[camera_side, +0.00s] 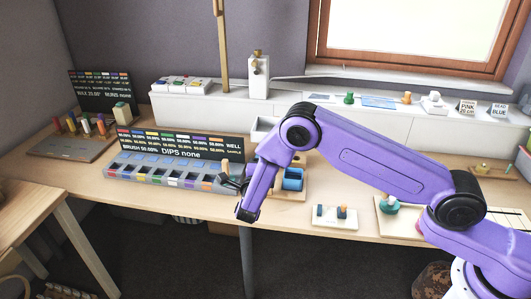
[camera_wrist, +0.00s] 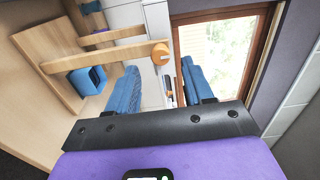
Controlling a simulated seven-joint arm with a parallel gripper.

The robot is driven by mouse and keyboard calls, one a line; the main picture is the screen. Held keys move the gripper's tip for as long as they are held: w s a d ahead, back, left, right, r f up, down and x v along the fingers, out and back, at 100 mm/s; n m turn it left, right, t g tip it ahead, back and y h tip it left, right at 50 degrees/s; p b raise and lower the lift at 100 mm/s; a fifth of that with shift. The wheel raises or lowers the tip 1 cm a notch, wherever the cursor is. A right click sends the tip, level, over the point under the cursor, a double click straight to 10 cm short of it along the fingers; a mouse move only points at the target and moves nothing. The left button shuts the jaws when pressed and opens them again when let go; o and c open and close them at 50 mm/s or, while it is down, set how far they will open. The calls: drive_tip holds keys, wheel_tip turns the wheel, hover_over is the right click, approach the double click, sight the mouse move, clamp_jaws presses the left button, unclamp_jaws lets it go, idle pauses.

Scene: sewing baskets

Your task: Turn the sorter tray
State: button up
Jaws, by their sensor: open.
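A long grey-blue tray (camera_side: 150,174) with several compartments and coloured labels lies along the table's front left; I take it to be the sorter tray. An orange-tan knob (camera_side: 225,166) stands at its right end. In the wrist view my gripper (camera_wrist: 160,80) is open, with two blue fingers apart. A round orange-tan knob end (camera_wrist: 160,53) shows between and beyond them. Whether either finger touches it cannot be told.
A wooden stand with a blue box (camera_side: 292,179) is just right of my gripper; the blue box also shows in the wrist view (camera_wrist: 87,80). A black sign board (camera_side: 180,145) stands behind the tray. A white block with pegs (camera_side: 334,216) lies at the front edge.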

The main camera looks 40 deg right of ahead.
drive_tip(key=v, duration=1.2)
drive_tip(key=s+d+r+m+g+y, duration=0.3)
drive_tip(key=s+d+r+m+g, duration=0.65)
drive_tip(key=m, duration=0.65)
drive_tip(key=s+d+m+g+y, duration=0.1)
drive_tip(key=s+d+m+y, duration=0.1)
drive_tip(key=s+m, duration=0.3)
drive_tip(key=s+d+r+m+g+y, duration=0.1)
drive_tip(key=s+m+y, duration=0.3)
drive_tip(key=s, duration=0.7)
drive_tip(key=s+d+m+g+y, duration=0.1)
drive_tip(key=s+d+m+y, duration=0.2)
drive_tip(key=s+m, duration=0.4)
drive_tip(key=shift+s+r+m+y, duration=0.3)
drive_tip(key=shift+s+r+y, duration=0.1)
drive_tip(key=shift+s+y, duration=0.25)
